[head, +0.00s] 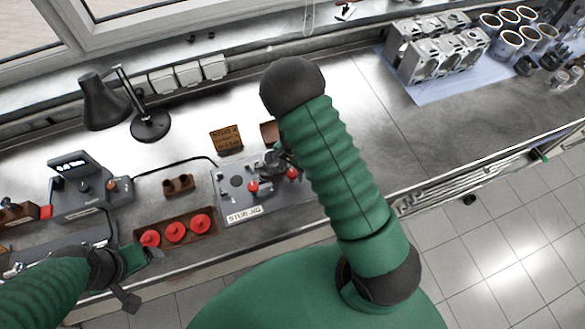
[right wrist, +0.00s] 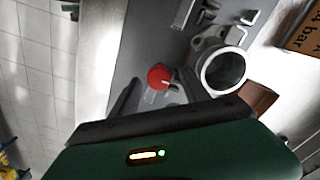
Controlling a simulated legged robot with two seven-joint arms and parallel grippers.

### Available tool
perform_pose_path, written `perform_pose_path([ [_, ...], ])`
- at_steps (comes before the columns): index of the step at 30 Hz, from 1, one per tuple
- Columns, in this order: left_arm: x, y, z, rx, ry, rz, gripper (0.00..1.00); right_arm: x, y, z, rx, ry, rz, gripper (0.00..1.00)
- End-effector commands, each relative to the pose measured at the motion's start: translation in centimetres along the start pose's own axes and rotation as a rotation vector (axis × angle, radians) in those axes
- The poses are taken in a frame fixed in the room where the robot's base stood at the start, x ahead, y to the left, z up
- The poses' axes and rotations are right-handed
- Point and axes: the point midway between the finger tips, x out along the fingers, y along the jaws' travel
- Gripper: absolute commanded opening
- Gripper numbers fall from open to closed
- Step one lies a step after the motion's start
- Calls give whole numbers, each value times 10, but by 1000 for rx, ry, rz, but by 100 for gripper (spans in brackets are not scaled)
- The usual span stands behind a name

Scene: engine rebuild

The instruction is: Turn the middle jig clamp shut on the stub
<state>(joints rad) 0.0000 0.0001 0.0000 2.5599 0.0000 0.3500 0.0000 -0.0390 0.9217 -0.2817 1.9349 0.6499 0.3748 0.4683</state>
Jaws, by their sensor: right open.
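The grey stub jig (head: 230,202), labelled "STUB JIG", lies on the bench. Two red clamp knobs show on it in the head view, a left one (head: 253,187) and a right one (head: 293,174). My right gripper (head: 284,153) is open over the jig's upper right, partly hidden by my own arm. In the right wrist view, one red knob (right wrist: 159,77) stands beside a hollow metal ring-shaped part (right wrist: 222,71); I cannot tell which clamp it is.
A wooden tray (head: 190,238) with three red round-topped pieces lies left of the jig. A brown sign (head: 227,140) stands behind it. A black lamp (head: 150,124) is at the back left. Engine blocks (head: 440,50) stand at the back right. The bench between is clear.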

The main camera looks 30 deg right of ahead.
Motion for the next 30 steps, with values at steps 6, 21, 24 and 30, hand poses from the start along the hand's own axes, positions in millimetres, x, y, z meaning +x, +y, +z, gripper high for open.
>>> perform_pose_path([
  [6, 0, 0, 0, 0, 0, 0, 79, 0, 0, 0, 0, 0, 0, 51],
  [21, 0, 0, 0, 0, 0, 0, 79, 0, 0, 0, 0, 0, 0, 0],
  [24, 0, 0, 0, 0, 0, 0, 79, 0, -1, 0, -5, 0, -1, 0],
  [30, 3, 0, 1, 0, 0, 0, 79, 0, -1, -1, -48, 1, -1, 0],
])
